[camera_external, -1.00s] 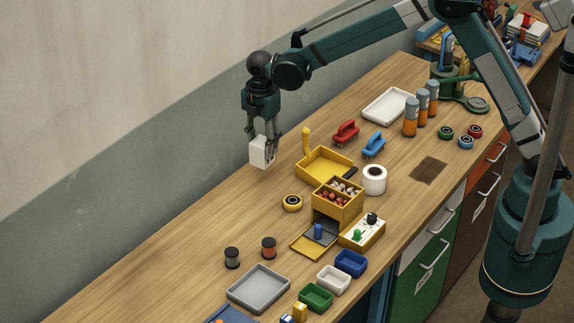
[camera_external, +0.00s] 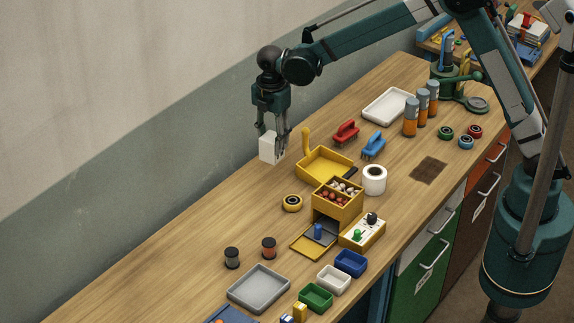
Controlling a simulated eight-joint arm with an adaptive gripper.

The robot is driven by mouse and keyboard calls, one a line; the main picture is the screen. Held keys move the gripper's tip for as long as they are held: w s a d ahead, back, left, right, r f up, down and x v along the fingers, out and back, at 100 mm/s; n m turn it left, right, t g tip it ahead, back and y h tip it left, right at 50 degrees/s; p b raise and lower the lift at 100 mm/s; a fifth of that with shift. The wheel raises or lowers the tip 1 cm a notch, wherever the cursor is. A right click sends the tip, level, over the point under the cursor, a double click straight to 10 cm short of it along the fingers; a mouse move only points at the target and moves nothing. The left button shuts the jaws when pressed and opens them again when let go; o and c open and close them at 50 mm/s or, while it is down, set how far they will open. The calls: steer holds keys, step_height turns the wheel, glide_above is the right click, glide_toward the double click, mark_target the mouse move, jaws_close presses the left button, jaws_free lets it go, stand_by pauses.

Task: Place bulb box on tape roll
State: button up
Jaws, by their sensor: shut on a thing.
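My gripper (camera_external: 272,137) is shut on a white bulb box (camera_external: 269,147) and holds it upright above the back part of the wooden bench. The fingers cover part of the box's upper and right side. A white tape roll (camera_external: 374,186) with a dark centre hole stands on the bench, to the right of and nearer the front than the gripper. Nothing lies on top of it, and the box is well apart from it.
Red (camera_external: 345,133) and blue (camera_external: 373,146) brushes lie behind the roll. Orange-and-grey cylinders (camera_external: 411,118) stand further right.

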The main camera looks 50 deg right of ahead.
steer(key=s+d+r, duration=0.5)
steer(key=s+d, duration=0.6)
steer(key=s, duration=0.2)
steer(key=r, duration=0.1)
glide_above(375, 171)
steer(key=shift+s+a+r+m+p, duration=0.1)
steer(key=shift+r+m+p, duration=0.1)
steer(key=shift+m+p, duration=0.25)
steer(key=shift+f, duration=2.95)
steer(key=shift+f, duration=2.1)
steer(key=shift+f, duration=0.15)
steer(key=o, duration=0.9)
